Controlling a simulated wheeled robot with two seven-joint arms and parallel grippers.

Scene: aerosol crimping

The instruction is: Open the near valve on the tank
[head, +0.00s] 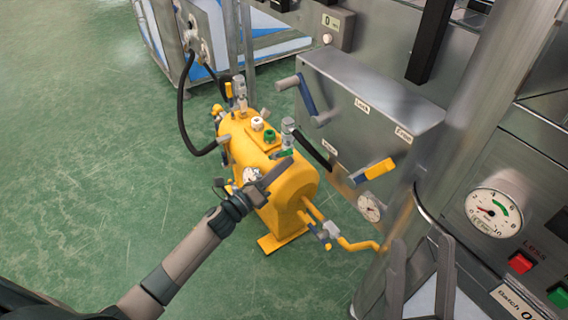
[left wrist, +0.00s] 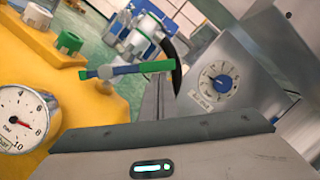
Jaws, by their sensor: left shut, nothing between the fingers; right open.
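The yellow tank (head: 290,187) stands on the green floor in the middle of the head view. On its top, the near valve (head: 289,128) has a silver body and a green lever (head: 284,154). In the left wrist view the green and blue lever (left wrist: 128,70) lies crosswise near the tips of my left gripper (left wrist: 160,88). My left gripper (head: 280,170) is shut and empty, beside the lever at the tank's near end; I cannot tell whether it touches. My right gripper (head: 420,258) is open and empty at the lower right, away from the tank.
A far valve (head: 239,88) with a black hose stands at the tank's back. A pressure gauge (left wrist: 18,118) sits beside my left gripper. A steel cabinet (head: 365,105) with levers stands close on the tank's right. Open floor (head: 110,150) lies left.

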